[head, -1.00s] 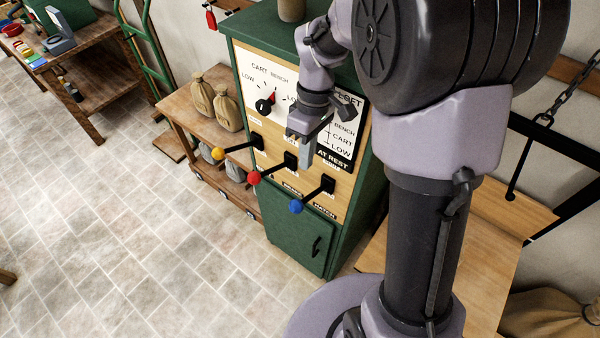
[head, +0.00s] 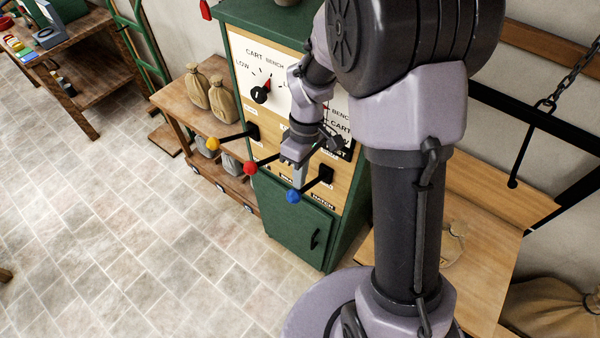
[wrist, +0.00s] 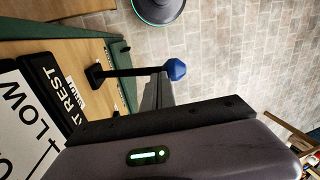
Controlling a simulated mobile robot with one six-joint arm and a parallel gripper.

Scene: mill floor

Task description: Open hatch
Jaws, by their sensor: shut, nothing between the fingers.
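A green cabinet (head: 350,222) with a wooden front panel carries three levers. The blue-knobbed lever (head: 293,196) is lowest and rightmost, by a small label that appears to read HATCH (head: 323,203). It sticks out from its black mount. My gripper (head: 299,180) is shut and empty, pointing down just above the blue knob. In the wrist view the blue knob (wrist: 175,70) shows just beyond my fingers (wrist: 158,92), which cover part of the lever rod. I cannot tell whether they touch it.
The red-knobbed lever (head: 250,168) is close left of my gripper, and the yellow-knobbed lever (head: 213,144) is farther left. A green door (head: 290,222) with a black handle is below. A bench with sacks (head: 222,98) stands left. The tiled floor in front is clear.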

